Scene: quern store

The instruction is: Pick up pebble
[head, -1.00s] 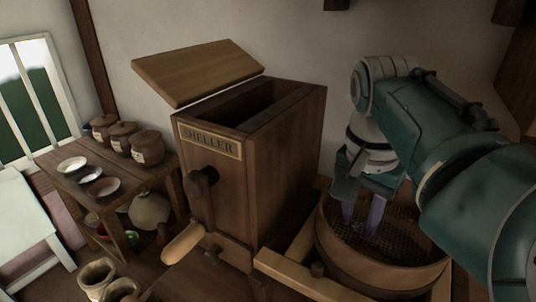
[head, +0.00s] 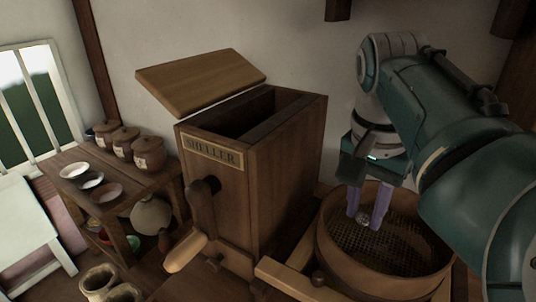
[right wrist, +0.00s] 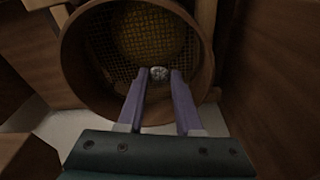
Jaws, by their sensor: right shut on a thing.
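The pebble (head: 364,222) is a small, pale grey, speckled stone. It sits between the fingertips of my right gripper (head: 366,217), which is shut on it. In the right wrist view, the pebble (right wrist: 159,73) shows between the two purple fingers (right wrist: 158,80), with the sieve mesh behind it. The gripper points down into the round wooden sieve (head: 385,286). I cannot tell whether the pebble still touches the mesh. My left gripper is in neither view.
A tall wooden sheller (head: 285,165) with a crank and a tilted lid (head: 200,80) stands left of the sieve. A wooden frame (head: 290,277) lies beside the sieve. A shelf (head: 130,190) with lidded pots and bowls stands at the left. The sieve wall surrounds the gripper.

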